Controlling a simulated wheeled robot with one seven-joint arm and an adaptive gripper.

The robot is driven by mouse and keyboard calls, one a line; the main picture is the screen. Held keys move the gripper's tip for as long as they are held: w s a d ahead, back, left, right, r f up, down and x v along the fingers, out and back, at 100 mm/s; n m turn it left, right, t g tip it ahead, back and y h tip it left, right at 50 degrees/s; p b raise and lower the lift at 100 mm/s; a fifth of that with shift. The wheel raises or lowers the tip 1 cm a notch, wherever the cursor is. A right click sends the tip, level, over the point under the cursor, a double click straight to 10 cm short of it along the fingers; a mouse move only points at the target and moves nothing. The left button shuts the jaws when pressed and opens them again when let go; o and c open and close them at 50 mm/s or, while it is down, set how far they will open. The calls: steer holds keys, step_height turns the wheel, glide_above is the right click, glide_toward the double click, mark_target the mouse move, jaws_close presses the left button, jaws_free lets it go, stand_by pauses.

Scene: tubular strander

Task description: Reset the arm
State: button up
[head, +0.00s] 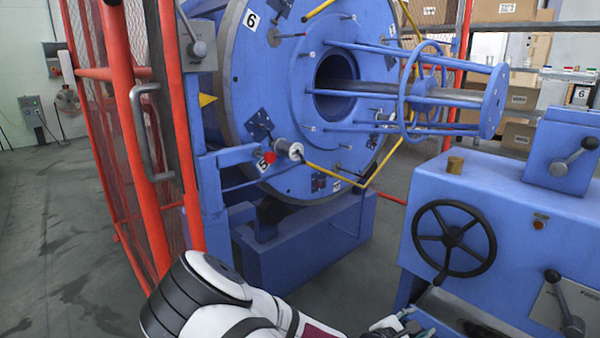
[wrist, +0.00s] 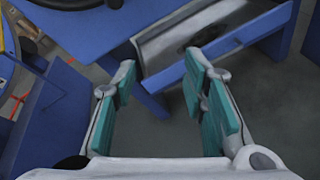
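My gripper shows in the wrist view (wrist: 162,100) with its two teal-padded fingers spread apart. Nothing is between them, only grey floor and part of a blue machine frame beyond. In the head view my white and black arm reaches along the bottom edge toward the right. The gripper end (head: 402,325) is partly cut off at the bottom, below the black handwheel (head: 454,238).
A blue machine cabinet (head: 510,215) with the handwheel and levers stands at right, close to my gripper. A large blue strander disc (head: 300,120) stands behind. A red mesh guard (head: 110,130) stands at left. Open grey floor (head: 60,240) lies at far left.

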steer(key=s+a+f+m+g+y, duration=0.1)
steer(key=s+a+m+g+y, duration=0.35)
steer(key=a+m+y, duration=0.35)
steer(key=s+a+r+m+g+y, duration=0.2)
steer(key=s+a+r+m+y, duration=0.35)
steer(key=a+r, duration=0.65)
steer(key=s+d+r+m+g+y, duration=0.1)
steer(key=s+d+r+m+y, duration=0.1)
steer(key=s+r, duration=1.05)
steer(key=s+d+r+m+h, duration=0.2)
steer(key=s+d+r, duration=0.1)
steer(key=s, duration=0.4)
steer(key=s+d+r+m+h, duration=0.2)
steer(key=s+d, duration=0.2)
steer(key=s, duration=0.2)
step_height(320, 180, up, 36)
steer(key=t+p, duration=0.3)
steer(key=p, duration=3.1)
steer(key=shift+s+d+r, duration=0.15)
steer(key=shift+s, duration=0.3)
